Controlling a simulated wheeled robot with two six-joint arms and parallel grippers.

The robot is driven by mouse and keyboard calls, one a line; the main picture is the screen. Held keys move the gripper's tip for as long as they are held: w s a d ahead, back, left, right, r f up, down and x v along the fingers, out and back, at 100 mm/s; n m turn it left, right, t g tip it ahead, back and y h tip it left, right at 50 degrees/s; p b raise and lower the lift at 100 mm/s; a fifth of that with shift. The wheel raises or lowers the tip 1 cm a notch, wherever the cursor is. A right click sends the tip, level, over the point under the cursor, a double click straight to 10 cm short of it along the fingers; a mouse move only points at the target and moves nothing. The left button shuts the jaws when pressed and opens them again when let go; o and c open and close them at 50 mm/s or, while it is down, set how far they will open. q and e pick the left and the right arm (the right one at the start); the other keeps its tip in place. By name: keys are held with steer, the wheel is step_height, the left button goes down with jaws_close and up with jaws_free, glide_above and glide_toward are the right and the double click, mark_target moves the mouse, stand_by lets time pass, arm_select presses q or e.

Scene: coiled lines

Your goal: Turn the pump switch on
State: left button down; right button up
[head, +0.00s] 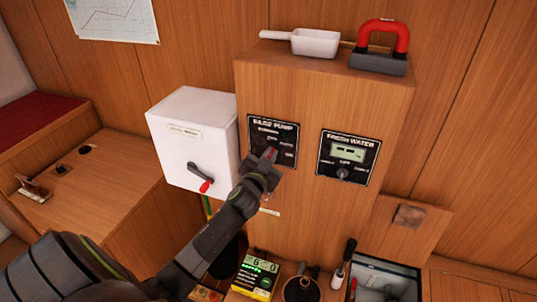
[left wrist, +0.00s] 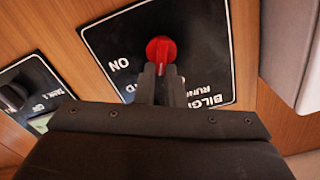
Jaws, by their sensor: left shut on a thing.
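The black bilge pump panel (head: 287,128) is on the wooden cabinet front, and it shows upside down in the left wrist view (left wrist: 205,35). Its red pump switch (left wrist: 161,48) stands out from the panel, with the word ON beside it in that view. My left gripper (head: 270,160) is at the lower part of this panel. In the left wrist view its two fingers (left wrist: 158,80) are close together and shut on the red switch. The fingers hide the lower side of the switch and some lettering. The switch's exact setting is hard to tell. My right gripper is not in view.
A fresh water panel (head: 349,158) with a dark knob is right of the bilge panel. A white box (head: 190,125) with a red-tipped lever is to the left. A white scoop (head: 315,42) and a red-handled block (head: 380,62) lie on the cabinet top.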

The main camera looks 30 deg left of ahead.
arm_select(q)
steer(key=shift+w+d+f+m+p, duration=0.15)
steer(key=shift+f+m+p, duration=0.2)
steer(key=shift+m, duration=1.8)
steer(key=shift+s+d+f+m+p, duration=0.1)
steer(key=shift+d+f+m+p, duration=0.15)
steer(key=shift+m, duration=1.95)
steer(key=shift+w+d+f+m+p, duration=0.1)
steer(key=shift+f+m+p, duration=0.25)
steer(key=shift+m, duration=1.8)
steer(key=c, duration=1.5)
jaws_free()
steer(key=shift+r, duration=0.1)
steer(key=b+v, duration=0.1)
steer(key=v, duration=1.6)
steer(key=shift+s, duration=0.25)
